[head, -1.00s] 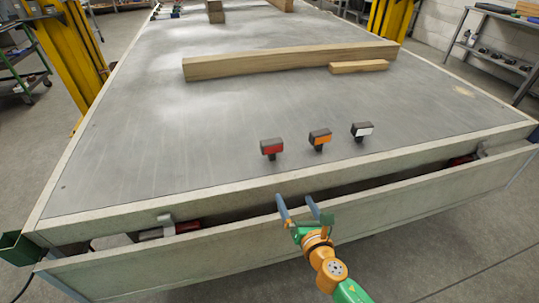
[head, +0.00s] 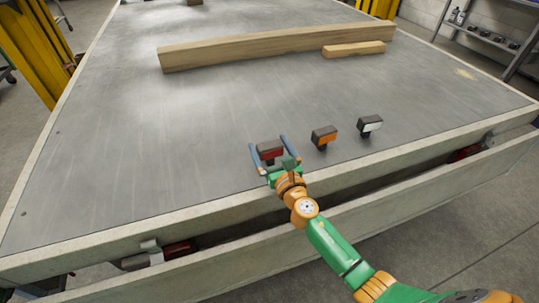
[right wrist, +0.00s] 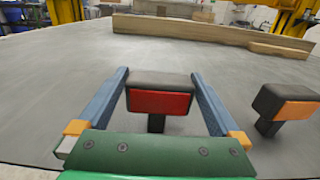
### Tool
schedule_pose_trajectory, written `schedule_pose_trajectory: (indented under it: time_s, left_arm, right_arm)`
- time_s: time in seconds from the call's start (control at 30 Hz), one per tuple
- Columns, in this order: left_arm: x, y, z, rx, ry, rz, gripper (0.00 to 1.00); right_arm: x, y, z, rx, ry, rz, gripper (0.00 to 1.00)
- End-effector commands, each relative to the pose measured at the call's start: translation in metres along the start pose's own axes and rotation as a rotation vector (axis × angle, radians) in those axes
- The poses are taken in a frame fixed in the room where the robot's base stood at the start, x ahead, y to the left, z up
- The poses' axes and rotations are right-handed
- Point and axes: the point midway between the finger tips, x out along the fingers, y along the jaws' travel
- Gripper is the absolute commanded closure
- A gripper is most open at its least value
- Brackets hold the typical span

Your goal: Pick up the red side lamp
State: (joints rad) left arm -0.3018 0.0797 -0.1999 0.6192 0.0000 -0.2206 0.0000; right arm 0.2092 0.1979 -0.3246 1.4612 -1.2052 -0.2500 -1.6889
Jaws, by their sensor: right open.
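The red side lamp (head: 270,149), a dark block with a red face on a short dark stem, stands upright on the grey trailer bed near its front edge. In the right wrist view the red lamp (right wrist: 160,100) sits between the two blue fingers. My right gripper (head: 268,142) is open, one finger on each side of the lamp. Gaps show between the lamp and both fingers in the wrist view. The lamp's lower stem is partly hidden by the gripper's palm. My left gripper is not in view.
An orange lamp (head: 324,136) stands close to the right of the red one, and a white lamp (head: 370,125) stands farther right. A long wooden beam (head: 270,48) and a short block (head: 354,49) lie farther back. The bed left of the lamps is clear.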

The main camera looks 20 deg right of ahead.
Motion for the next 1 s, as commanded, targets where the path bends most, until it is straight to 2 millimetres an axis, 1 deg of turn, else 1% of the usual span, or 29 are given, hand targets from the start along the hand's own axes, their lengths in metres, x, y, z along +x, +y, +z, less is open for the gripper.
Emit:
schedule_pose_trajectory:
  time_s: [0.1, 0.13, 0.17, 0.2, 0.27, 0.3, 0.4, 0.63, 0.73, 0.87, 0.97, 1.0]
  left_arm:
    - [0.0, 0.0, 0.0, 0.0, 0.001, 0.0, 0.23]
    - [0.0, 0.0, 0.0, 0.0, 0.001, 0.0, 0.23]
    - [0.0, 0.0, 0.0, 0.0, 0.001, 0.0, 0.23]
    - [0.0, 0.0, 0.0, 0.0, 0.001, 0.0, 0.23]
    - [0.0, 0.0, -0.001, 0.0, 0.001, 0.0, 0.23]
    - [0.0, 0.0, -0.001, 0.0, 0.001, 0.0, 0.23]
    - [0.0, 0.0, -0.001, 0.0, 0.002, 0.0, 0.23]
    - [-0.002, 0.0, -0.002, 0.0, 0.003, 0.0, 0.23]
    - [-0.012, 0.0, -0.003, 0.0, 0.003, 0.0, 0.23]
    - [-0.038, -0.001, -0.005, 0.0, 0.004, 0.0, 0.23]
    - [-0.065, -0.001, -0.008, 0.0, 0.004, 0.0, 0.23]
    - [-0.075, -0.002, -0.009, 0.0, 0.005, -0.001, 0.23]
  right_arm:
    - [0.0, 0.0, 0.0, 0.0, 0.0, 0.0, 0.0]
    - [0.0, 0.0, 0.0, 0.0, 0.0, 0.0, 0.05]
    - [-0.001, 0.0, 0.0, 0.0, 0.0, 0.0, 0.14]
    - [-0.001, 0.0, 0.0, 0.0, 0.0, 0.0, 0.24]
    - [-0.001, 0.0, 0.0, 0.0, 0.0, 0.0, 0.41]
    - [-0.001, 0.0, 0.0, 0.0, 0.0, 0.0, 0.51]
    - [-0.001, 0.0, 0.0, 0.0, 0.0, 0.0, 0.76]
    - [-0.001, 0.0, 0.002, 0.0, 0.0, 0.0, 0.76]
    - [-0.001, 0.0, 0.013, -0.001, -0.001, 0.0, 0.76]
    - [0.0, 0.0, 0.042, -0.002, -0.001, 0.001, 0.76]
    - [-0.02, 0.006, 0.069, -0.001, 0.001, 0.003, 0.76]
    - [-0.029, 0.009, 0.081, -0.001, 0.0, 0.004, 0.76]
